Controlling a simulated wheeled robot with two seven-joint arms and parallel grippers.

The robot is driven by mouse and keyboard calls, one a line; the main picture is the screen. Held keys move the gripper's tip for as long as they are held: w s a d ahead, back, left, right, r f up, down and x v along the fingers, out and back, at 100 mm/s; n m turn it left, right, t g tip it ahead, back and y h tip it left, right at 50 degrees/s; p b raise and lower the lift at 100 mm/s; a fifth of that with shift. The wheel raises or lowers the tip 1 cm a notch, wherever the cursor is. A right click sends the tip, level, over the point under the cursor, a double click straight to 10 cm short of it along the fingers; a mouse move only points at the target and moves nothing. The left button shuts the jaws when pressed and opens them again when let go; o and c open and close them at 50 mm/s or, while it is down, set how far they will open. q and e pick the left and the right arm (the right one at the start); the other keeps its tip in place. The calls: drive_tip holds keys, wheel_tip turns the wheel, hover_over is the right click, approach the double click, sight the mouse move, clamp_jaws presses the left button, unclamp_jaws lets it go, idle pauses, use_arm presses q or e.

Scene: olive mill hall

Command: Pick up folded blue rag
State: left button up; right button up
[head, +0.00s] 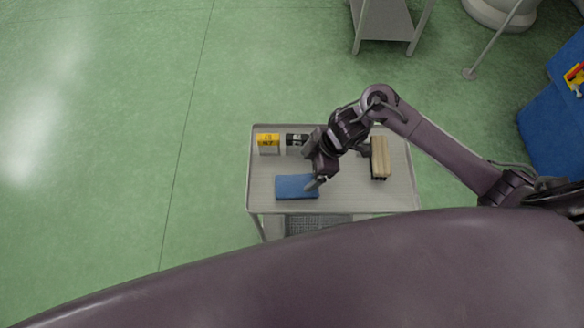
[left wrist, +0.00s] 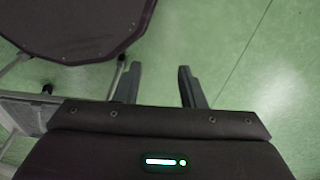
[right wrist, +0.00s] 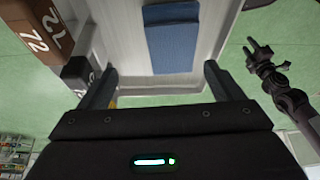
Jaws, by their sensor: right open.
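The folded blue rag (head: 297,187) lies flat on the grey top of a trolley (head: 345,190), near its front left. My right gripper (head: 309,170) is over the rag's right end in the head view, fingers apart. In the right wrist view the rag (right wrist: 172,38) lies ahead of the open fingers (right wrist: 160,75), with nothing between them. My left gripper (left wrist: 160,82) is open and empty over the green floor, clear of the trolley. It is out of the head view.
A yellow-labelled box (head: 268,143) and a black box (head: 297,140) stand behind the rag. A grey stand (head: 385,20) and a blue cabinet (head: 555,125) are farther off. Floor left of the trolley is clear.

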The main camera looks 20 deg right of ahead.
sight(298, 185)
drive_tip(key=shift+s+f, duration=0.1)
drive_tip(key=shift+f, duration=0.35)
drive_tip(key=f, duration=0.1)
drive_tip(key=s+a+f, duration=0.1)
drive_tip(key=a+f+p, duration=0.1)
drive_tip(key=shift+s+f, duration=0.1)
drive_tip(key=shift+s, duration=0.2)
drive_tip(key=shift+x, duration=1.25)
drive_tip(key=shift+w+f, duration=0.2)
use_arm(q)
drive_tip(key=s, duration=0.1)
drive_tip(key=s+r, duration=0.1)
drive_tip(key=s, duration=0.1)
use_arm(e)
drive_tip(key=c, duration=1.1)
